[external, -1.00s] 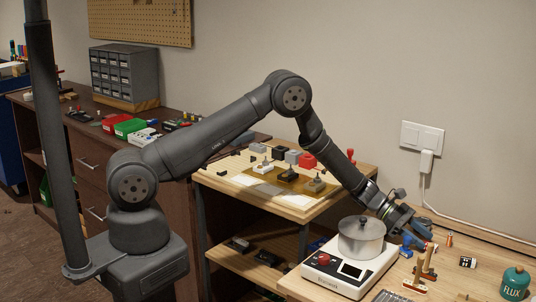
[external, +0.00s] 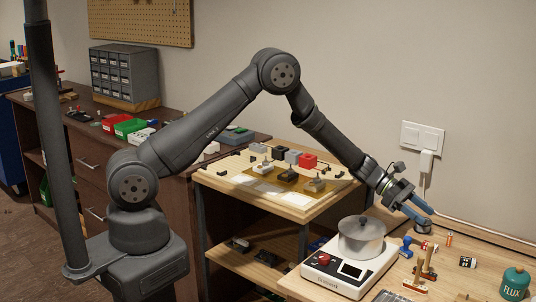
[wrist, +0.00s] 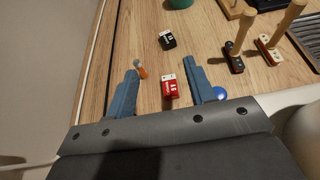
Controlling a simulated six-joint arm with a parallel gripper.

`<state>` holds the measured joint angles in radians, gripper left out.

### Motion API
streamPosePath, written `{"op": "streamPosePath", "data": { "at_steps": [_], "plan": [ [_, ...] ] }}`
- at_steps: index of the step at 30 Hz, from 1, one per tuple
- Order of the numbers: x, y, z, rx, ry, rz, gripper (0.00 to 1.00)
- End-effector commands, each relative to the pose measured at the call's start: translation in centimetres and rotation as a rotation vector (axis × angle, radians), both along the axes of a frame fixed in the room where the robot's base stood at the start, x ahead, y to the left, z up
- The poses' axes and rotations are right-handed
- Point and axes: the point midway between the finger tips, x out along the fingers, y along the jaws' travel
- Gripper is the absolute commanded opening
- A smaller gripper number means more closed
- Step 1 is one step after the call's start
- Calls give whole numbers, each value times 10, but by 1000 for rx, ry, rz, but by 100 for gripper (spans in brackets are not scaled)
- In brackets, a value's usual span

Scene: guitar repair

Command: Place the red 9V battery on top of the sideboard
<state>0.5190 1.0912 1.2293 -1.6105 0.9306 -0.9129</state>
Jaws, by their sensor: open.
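The red 9V battery (wrist: 169,90) stands out on the wooden workbench in the wrist view, between my two blue fingers and closer to the right one. My gripper (wrist: 160,72) is open, with the fingers on either side of the battery and nothing held. In the external view my gripper (external: 427,217) is over the workbench's back part, near the wall, tilted down to the right. The sideboard appears to be the long dark brown cabinet (external: 88,147) at the left, with a cluttered top.
A black 9V battery (wrist: 167,41) lies farther out. A metal pot (external: 361,238), a wooden-handled stamp (external: 427,265) and a flux bottle (external: 514,284) stand on the bench.

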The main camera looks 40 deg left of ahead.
Motion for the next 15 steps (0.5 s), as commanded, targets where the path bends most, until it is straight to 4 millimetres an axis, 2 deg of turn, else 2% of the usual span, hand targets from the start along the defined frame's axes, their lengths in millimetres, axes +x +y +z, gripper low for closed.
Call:
{"op": "streamPosePath", "data": {
  "at_steps": [5,15],
  "plan": [
    [0,2,-9,0,3,1,49],
    [0,2,-47,0,3,1,49]
  ]
}}
